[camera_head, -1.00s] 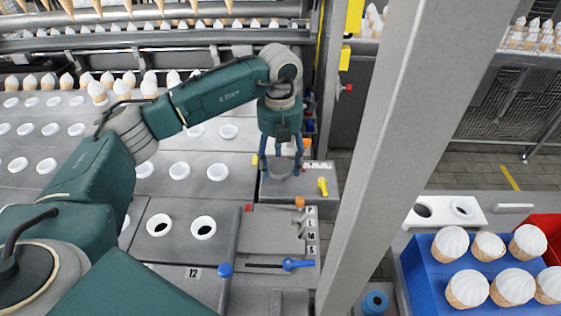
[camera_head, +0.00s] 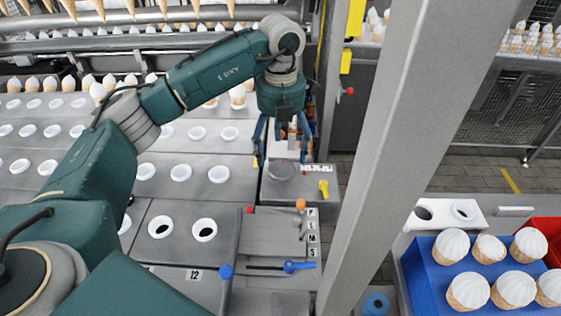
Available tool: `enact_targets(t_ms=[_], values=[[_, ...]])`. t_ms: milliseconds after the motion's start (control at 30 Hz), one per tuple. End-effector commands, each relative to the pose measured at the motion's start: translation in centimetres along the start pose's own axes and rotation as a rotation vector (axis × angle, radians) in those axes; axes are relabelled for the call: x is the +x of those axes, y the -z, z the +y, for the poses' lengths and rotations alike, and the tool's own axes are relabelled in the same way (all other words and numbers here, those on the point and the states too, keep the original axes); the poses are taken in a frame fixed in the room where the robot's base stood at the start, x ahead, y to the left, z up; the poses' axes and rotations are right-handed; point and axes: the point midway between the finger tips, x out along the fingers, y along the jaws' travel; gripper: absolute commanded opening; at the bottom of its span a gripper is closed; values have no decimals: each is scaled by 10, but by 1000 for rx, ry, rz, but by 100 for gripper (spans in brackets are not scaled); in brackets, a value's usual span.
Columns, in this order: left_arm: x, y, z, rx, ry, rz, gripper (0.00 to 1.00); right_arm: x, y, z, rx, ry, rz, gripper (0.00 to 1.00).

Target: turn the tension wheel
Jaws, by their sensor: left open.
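A round grey wheel (camera_head: 281,172), which looks like the tension wheel, lies flat on top of a grey box beside the conveyor in the head view. My left gripper (camera_head: 280,159) points down just above and behind the wheel in the picture. Its blue fingers are spread wide and nothing is between them. The fingers look clear of the wheel, though the exact gap is hard to tell. My right gripper is not in view.
A yellow knob (camera_head: 323,188) sits on the box right of the wheel. A lever with a blue handle (camera_head: 297,267) is nearer. A grey post (camera_head: 400,130) stands to the right. A blue crate (camera_head: 425,275) holds several cones.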

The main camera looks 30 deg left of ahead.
Motion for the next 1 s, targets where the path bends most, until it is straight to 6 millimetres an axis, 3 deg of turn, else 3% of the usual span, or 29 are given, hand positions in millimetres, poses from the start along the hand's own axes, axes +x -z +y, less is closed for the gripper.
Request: enact_targets(t_ms=[100, 300, 1000], values=[[-26, 0, -1, 0, 1, -2, 78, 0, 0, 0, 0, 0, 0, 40], [-50, 1, -1, 0, 0, 1, 78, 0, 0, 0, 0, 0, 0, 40], [-55, 2, 0, 0, 0, 3, 78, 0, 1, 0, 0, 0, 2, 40]])
